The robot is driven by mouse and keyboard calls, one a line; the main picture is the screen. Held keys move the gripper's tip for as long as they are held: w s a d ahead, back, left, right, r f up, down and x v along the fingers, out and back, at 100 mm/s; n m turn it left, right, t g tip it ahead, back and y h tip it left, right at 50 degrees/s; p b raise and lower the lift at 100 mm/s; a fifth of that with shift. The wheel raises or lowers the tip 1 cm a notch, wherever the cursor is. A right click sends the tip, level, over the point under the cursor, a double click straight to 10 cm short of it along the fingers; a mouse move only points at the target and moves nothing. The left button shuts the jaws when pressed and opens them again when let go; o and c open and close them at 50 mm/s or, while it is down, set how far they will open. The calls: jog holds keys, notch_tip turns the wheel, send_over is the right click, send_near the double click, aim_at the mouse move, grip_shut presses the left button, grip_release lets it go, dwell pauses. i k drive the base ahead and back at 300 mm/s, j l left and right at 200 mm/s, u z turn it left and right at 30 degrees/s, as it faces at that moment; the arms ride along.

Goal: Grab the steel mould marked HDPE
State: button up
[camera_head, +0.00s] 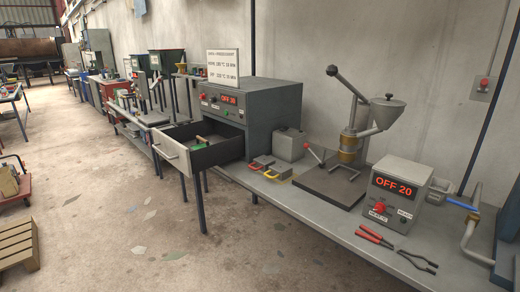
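Two small dark grey blocks lie on the bench to the right of the open drawer: one with a red handle (262,162) and one with a yellow handle (278,172). They look like moulds, but any marks on them are too small to read. A larger grey box (290,146) stands just behind them, close to the oven. My gripper is not in view.
The grey oven (250,108) shows "OFF 20"; its drawer (205,150) sticks out over the aisle. Right of the blocks are a lever press (350,145), a control box (395,195), red-handled pliers (375,237) and a pipe (468,235). The floor in front is clear; a pallet (18,243) lies left.

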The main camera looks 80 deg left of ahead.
aim_at(198, 145)
jog(key=u, duration=1.6)
jog(key=i+j+u, duration=0.2)
jog(key=u, duration=0.25)
jog(key=i+u, duration=0.3)
jog(key=u, duration=0.15)
jog(key=i+u, duration=0.3)
jog(key=u, duration=0.15)
jog(key=i+l, duration=0.15)
jog(key=i, duration=0.45)
jog(key=i+j+z, duration=0.2)
jog(key=i+j, duration=0.15)
jog(key=i+j+z, duration=0.15)
jog(key=i+j, duration=0.25)
jog(key=i, duration=0.15)
jog(key=i+j+z, duration=0.2)
jog(key=i+j, duration=0.2)
jog(key=i+j+z, duration=0.15)
jog(key=i+j, duration=0.2)
jog(key=j, duration=0.2)
jog(key=i+j+z, duration=0.2)
jog(key=i+j, duration=0.15)
jog(key=j, duration=0.25)
